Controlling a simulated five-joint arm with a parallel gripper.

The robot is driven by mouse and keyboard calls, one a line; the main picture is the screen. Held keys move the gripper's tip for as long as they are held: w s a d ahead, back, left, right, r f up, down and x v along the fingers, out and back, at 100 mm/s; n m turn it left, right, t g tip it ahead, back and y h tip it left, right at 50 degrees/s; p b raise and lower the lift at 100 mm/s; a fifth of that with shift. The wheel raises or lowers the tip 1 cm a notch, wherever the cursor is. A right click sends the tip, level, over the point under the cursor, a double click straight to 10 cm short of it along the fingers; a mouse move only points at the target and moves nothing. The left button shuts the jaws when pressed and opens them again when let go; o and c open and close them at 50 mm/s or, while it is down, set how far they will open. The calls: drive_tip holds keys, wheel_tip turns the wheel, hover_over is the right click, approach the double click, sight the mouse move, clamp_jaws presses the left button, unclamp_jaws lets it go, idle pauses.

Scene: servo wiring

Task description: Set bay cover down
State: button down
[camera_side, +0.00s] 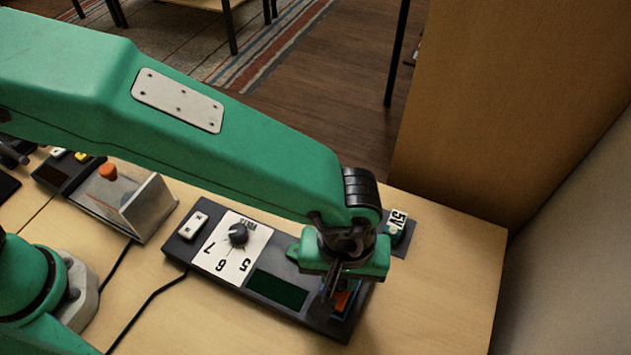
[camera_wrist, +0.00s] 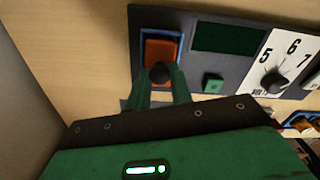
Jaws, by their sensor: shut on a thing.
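The bay cover (camera_wrist: 163,49) looks like an orange-red plate with a black knob (camera_wrist: 160,73). It lies over or inside a blue-framed bay at the end of a dark panel; I cannot tell whether it is fully seated. In the side view, only a bit of the orange cover (camera_side: 342,300) shows beneath my gripper (camera_side: 327,298). In the wrist view, the green fingers of my gripper (camera_wrist: 161,80) are shut on the black knob from both sides. My wrist and fingers hide much of the bay in the side view.
The dark panel (camera_side: 180,247) carries a numbered dial (camera_side: 238,234), a dark green window (camera_side: 277,289) and a white switch (camera_side: 193,225). A block marked 5V (camera_side: 398,221) stands behind my wrist. The tabletop at right (camera_side: 450,260) is clear.

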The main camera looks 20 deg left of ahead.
drive_tip(key=shift+f, duration=0.65)
drive_tip(key=shift+f, duration=0.15)
drive_tip(key=c, duration=1.3)
unclamp_jaws()
drive_tip(key=shift+o, duration=0.2)
wheel_tip(320, 180, up, 12)
drive_tip(key=shift+r, duration=0.2)
